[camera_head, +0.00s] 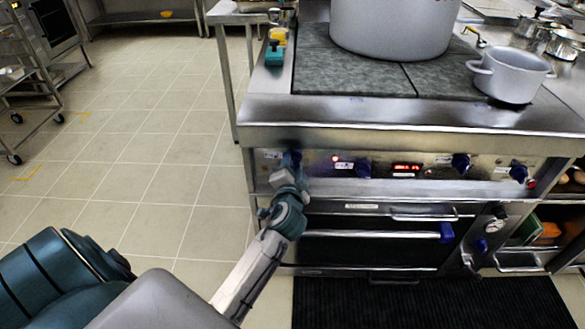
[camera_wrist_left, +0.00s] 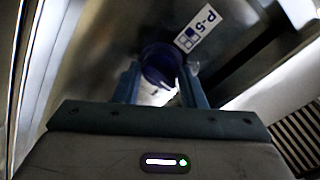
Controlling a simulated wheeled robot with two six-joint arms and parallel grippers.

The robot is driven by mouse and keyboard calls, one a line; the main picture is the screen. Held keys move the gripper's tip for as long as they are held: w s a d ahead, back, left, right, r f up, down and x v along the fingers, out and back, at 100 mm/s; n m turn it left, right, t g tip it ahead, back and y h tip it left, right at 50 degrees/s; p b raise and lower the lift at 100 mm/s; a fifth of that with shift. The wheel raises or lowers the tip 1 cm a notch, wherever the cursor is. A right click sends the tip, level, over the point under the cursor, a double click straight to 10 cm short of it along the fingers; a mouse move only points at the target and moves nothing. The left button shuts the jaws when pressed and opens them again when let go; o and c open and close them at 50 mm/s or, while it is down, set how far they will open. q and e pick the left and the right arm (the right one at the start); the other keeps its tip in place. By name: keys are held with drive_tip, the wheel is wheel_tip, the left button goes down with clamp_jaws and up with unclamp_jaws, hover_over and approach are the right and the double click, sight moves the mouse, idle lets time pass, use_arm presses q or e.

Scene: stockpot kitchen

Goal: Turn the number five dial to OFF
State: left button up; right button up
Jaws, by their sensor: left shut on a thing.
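The number five dial (camera_wrist_left: 158,66) is a dark blue knob in the left wrist view, with a white label reading P-5 (camera_wrist_left: 197,27) beside it. My left gripper (camera_wrist_left: 159,86) has one finger on each side of the knob and is shut on it. In the head view my left gripper (camera_head: 290,164) reaches the left end of the stove's front panel and mostly hides this dial. The exact angle of the knob's pointer cannot be told. My right gripper is not in view.
The panel has more blue knobs (camera_head: 363,168) and red lit displays (camera_head: 407,168) to the right. Below is an oven door with a bar handle (camera_head: 375,234). A large stockpot (camera_head: 393,28) and a smaller pot (camera_head: 511,75) stand on the stovetop.

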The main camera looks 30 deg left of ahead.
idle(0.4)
use_arm(q)
drive_tip(key=o, duration=1)
drive_tip(key=v, duration=1.1)
drive_tip(key=shift+w, duration=0.1)
